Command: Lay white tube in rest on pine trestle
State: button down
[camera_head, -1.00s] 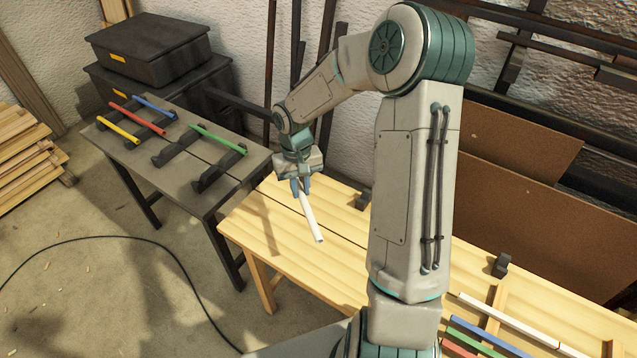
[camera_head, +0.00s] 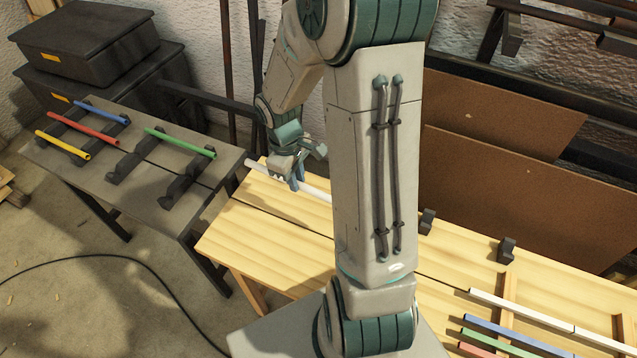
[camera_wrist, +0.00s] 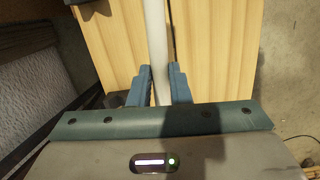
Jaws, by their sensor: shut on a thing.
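My gripper (camera_head: 297,183) is shut on a white tube (camera_head: 262,171) above the pine trestle (camera_head: 255,235). The tube slants from upper left to lower right, and its right end is hidden behind my arm. In the wrist view the tube (camera_wrist: 155,35) runs between the two fingers (camera_wrist: 160,88), with the pine boards (camera_wrist: 210,50) below. Two dark rest blocks (camera_head: 427,221) (camera_head: 506,250) stand along the trestle's back edge. Any rest part behind my arm is hidden.
A grey bench (camera_head: 75,165) at left has dark rests holding blue, red, yellow and green tubes (camera_head: 180,142). Brown boards (camera_head: 500,110) lean behind. The trestle's left part is clear.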

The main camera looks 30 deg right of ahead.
jog(key=shift+s+d+n, duration=0.35)
jog(key=shift+s+n, duration=0.05)
jog(key=shift+s, duration=0.1)
jog(key=shift+w+d+f+p, duration=0.35)
jog(key=shift+w+d+f, duration=1.05)
jog(key=shift+f, duration=0.45)
jog(key=shift+w+d+f+p, duration=0.4)
jog(key=shift+w+d+f, duration=0.75)
jog(key=shift+d+f, duration=0.5)
jog(key=shift+w+d+f+p, duration=0.35)
jog(key=shift+w+d+f, duration=0.95)
jog(key=shift+f, duration=0.7)
jog(key=shift+f, duration=0.1)
jog(key=shift+f, duration=0.2)
jog(key=c, duration=1.3)
grip_release()
jog(key=shift+r, duration=0.1)
jog(key=shift+c, duration=0.2)
